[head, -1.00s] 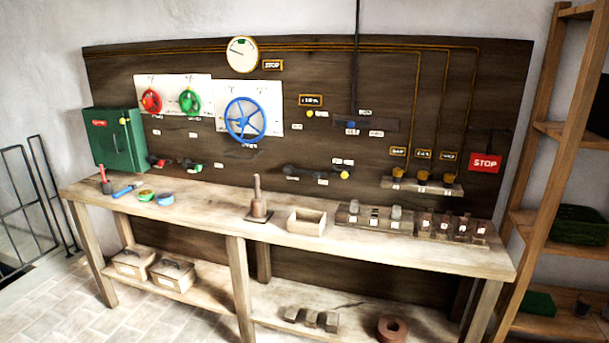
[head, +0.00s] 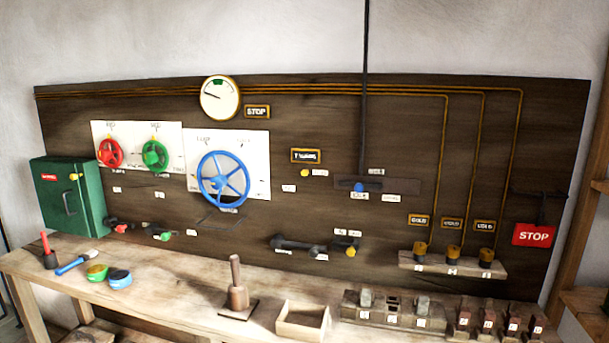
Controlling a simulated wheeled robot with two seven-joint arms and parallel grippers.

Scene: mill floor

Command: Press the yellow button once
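A small round yellow button (head: 305,173) sits on the dark wooden panel (head: 310,120), just below a yellow-framed sign (head: 306,156) and right of the blue handwheel. A white label lies beside it. Another yellow knob (head: 350,251) is lower on the panel, at the end of a dark fitting, and a small yellow spot (head: 73,177) is on the green cabinet. Neither of my grippers is in view, and nothing touches the button.
A wooden bench (head: 180,271) runs along the panel. On it stand an upright wooden-handled tool (head: 237,293), an open box (head: 302,320) and a block rack (head: 400,316). Red, green and blue (head: 223,179) wheels, a gauge (head: 220,98) and a red STOP sign (head: 533,235) are on the panel.

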